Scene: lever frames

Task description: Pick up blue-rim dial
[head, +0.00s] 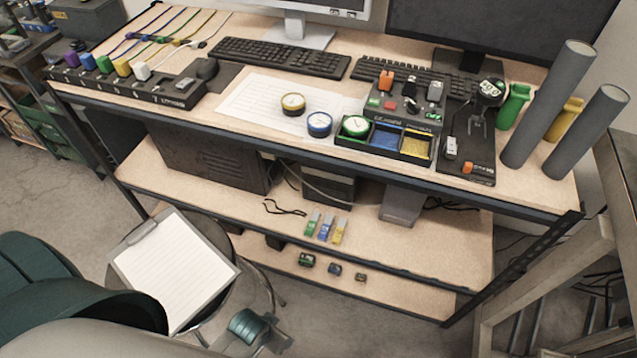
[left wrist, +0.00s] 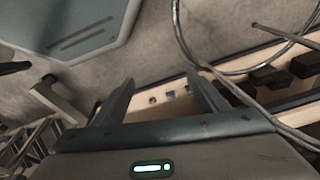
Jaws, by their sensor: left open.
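The blue-rim dial (head: 319,124) lies face up on the desk near the front edge, by the right end of a white sheet. A yellow-rim dial (head: 293,104) lies to its left, and a green-rim dial (head: 354,126) sits in the left compartment of a black tray (head: 385,154). My left gripper (head: 268,340) is low at the bottom of the head view, well below and in front of the desk. In the left wrist view its two fingers (left wrist: 162,95) are apart with nothing held between them. The dials do not show there. My right gripper is not in view.
The tray's blue (head: 386,138) and yellow (head: 415,147) compartments look empty. Grey cylinders (head: 548,104) stand at the desk's right end. A stool with a clipboard (head: 174,268) stands at the lower left. Small items (head: 334,269) lie on the bottom shelf. Keyboards are behind the dials.

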